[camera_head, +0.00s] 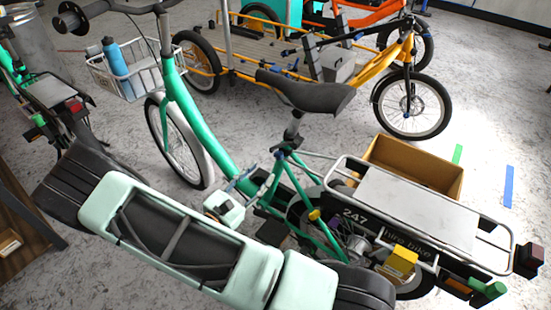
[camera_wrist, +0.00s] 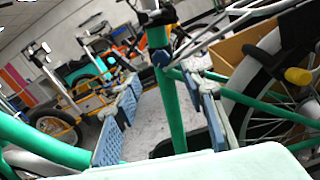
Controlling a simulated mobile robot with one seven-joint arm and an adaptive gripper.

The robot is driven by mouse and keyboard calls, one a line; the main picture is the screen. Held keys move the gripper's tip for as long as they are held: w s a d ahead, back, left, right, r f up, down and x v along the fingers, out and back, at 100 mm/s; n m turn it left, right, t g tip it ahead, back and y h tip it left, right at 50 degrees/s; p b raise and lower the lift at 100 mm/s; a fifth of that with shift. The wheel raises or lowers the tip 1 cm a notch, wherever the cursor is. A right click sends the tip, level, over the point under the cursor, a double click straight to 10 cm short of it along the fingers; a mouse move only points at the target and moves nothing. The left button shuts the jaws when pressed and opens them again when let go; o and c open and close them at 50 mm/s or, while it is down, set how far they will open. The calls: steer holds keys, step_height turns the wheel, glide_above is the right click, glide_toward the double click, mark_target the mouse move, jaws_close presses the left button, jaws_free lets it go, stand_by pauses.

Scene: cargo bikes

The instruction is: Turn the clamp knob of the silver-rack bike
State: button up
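The silver-rack bike is green, with a flat silver rack (camera_head: 410,200) at its rear and a black saddle (camera_head: 305,93). A dark seat clamp (camera_head: 283,152) sits where the seat post meets the green frame; a dark blue collar (camera_wrist: 161,58) shows there in the wrist view. A yellow knob (camera_head: 314,214) sits lower on the frame and also shows at the right of the wrist view (camera_wrist: 298,76). I cannot tell which is the clamp knob. My gripper (camera_head: 240,187) is open and empty beside the frame. In the wrist view its blue-padded fingers (camera_wrist: 163,100) stand apart, with the green seat tube (camera_wrist: 172,110) showing between them.
A cardboard-coloured box (camera_head: 412,170) stands behind the rack. An orange cargo bike (camera_head: 388,68) stands behind, and another bike (camera_head: 60,95) at the left. A wire basket (camera_head: 135,78) holds a blue bottle (camera_head: 116,58). Bare floor (camera_head: 490,120) lies at the right.

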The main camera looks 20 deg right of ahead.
mark_target(277, 157)
steer(key=b+x, duration=0.1)
steer(key=x, duration=0.8)
steer(key=shift+c, duration=0.6)
jaws_close()
